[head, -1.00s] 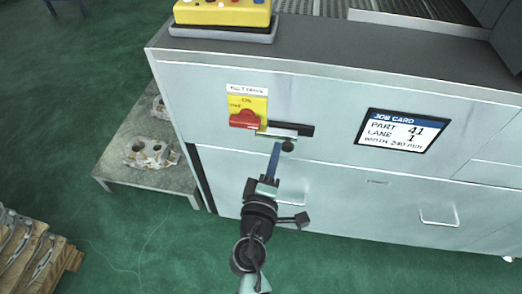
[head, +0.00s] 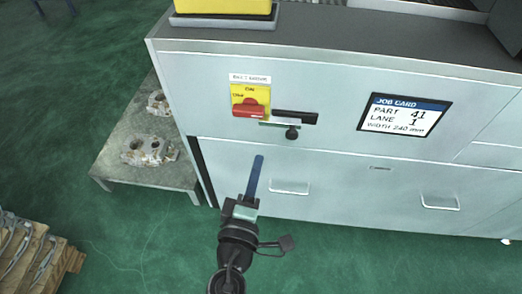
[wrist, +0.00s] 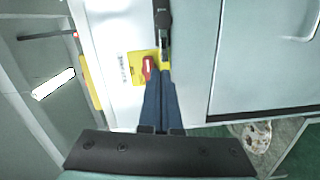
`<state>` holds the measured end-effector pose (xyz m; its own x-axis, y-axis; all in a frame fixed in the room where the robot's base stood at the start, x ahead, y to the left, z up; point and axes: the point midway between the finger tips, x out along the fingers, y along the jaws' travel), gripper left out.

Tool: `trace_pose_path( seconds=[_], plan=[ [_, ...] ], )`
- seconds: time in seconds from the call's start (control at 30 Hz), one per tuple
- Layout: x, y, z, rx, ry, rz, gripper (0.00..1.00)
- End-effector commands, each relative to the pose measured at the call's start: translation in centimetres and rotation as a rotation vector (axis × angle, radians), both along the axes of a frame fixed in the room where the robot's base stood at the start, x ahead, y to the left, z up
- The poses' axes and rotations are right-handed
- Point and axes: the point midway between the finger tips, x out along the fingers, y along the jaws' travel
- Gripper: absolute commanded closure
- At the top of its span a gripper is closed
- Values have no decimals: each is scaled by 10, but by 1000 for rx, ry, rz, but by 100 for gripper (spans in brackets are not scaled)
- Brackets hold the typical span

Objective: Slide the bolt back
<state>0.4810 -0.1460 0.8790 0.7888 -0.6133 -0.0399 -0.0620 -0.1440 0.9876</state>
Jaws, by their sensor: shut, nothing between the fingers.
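The bolt (head: 280,124) is a pale metal bar with a black knob (head: 292,134) hanging at its right part. It lies along the lower edge of a dark slot (head: 296,117) in the grey cabinet front, its left end just below a red switch (head: 249,108) on a yellow plate. My gripper (head: 259,158) is shut and empty, its blue fingers below and left of the knob, apart from it.
A job card (head: 404,115) is on the cabinet front, right of the slot. Drawer handles (head: 289,188) stand out below. A low table (head: 122,178) with castings is at the left, and a wooden pallet (head: 30,255) at lower left. Green floor before the cabinet is clear.

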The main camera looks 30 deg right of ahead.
Motion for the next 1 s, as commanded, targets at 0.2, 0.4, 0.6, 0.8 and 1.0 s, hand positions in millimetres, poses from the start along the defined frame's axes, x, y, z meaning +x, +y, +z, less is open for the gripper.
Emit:
trace_pose_path(
  seconds=[0.2, 0.4, 0.6, 0.8, 1.0],
  plan=[
    [-19, 15, 0, 1, 1, 1, 100],
    [-22, 18, 2, 0, -2, 1, 100],
    [-22, 18, 2, 1, -1, 1, 100],
    [-22, 17, 1, 1, -1, 1, 100],
    [-5, 17, 29, 73, -89, 11, 100]
  ],
)
